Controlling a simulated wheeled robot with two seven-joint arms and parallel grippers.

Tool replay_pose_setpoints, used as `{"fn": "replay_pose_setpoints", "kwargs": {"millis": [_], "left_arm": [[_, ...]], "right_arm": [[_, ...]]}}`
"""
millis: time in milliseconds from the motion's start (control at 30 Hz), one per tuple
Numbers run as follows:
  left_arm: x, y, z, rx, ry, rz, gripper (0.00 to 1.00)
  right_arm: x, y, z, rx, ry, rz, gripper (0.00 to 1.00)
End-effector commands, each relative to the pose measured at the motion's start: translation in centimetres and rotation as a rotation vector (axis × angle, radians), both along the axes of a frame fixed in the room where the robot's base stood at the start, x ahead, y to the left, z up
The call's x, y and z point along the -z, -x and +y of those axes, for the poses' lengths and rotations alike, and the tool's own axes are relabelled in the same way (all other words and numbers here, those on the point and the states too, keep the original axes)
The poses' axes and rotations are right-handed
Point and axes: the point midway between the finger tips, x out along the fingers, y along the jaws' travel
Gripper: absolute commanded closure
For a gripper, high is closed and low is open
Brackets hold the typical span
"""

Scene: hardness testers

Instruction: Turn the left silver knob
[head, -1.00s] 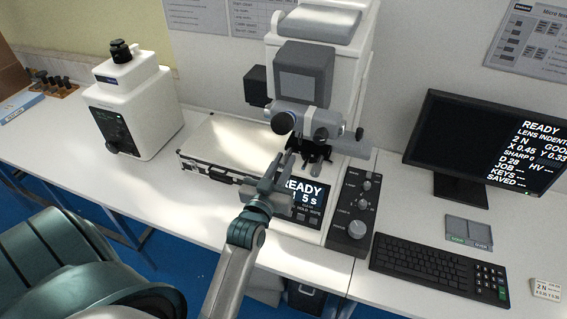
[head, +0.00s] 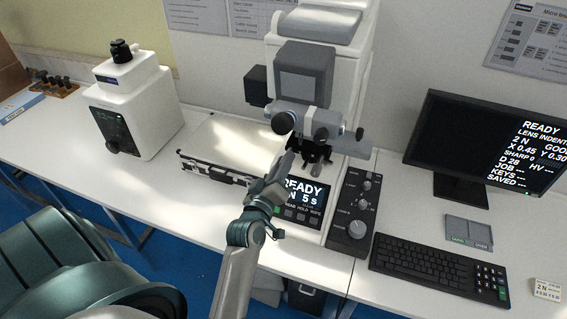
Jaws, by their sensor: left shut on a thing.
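The hardness tester (head: 342,87) stands at the back centre, with a dark stage (head: 318,152) under its head. My left gripper (head: 289,158) reaches up from below to the left side of that stage. Its fingers are shut at the stage's left edge, where the left silver knob sits. The fingers hide the knob, so its grip shows poorly. The gripper is seen edge-on. The monitor (head: 486,143) reads READY, X 0.45, Y 0.30. My right gripper is not in view.
The tester's front screen (head: 304,192) and a dark panel of knobs (head: 351,210) lie right of my gripper. A second white tester (head: 135,108) stands further left. A keyboard (head: 437,268) lies at right.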

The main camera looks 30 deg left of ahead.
Motion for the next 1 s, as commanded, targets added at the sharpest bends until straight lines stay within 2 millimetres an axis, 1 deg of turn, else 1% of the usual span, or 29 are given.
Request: {"fn": "replay_pose_setpoints", "kwargs": {"millis": [467, 500, 533, 567, 1000], "left_arm": [[0.23, 0.00, -0.06, 0.001, 0.020, 0.000, 1.00], [0.23, 0.00, -0.06, 0.001, 0.020, 0.000, 0.74], [0.22, 0.01, -0.06, 0.002, 0.019, 0.000, 0.67], [0.20, 0.01, -0.06, 0.002, 0.019, 0.000, 0.62], [0.05, -0.08, -0.06, 0.001, 0.018, -0.003, 0.62]], "right_arm": [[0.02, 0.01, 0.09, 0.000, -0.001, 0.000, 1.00], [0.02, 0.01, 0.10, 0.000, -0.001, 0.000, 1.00], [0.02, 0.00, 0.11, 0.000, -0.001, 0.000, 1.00], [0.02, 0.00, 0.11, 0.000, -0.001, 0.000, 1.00], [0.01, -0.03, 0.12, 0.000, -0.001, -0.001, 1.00]]}}
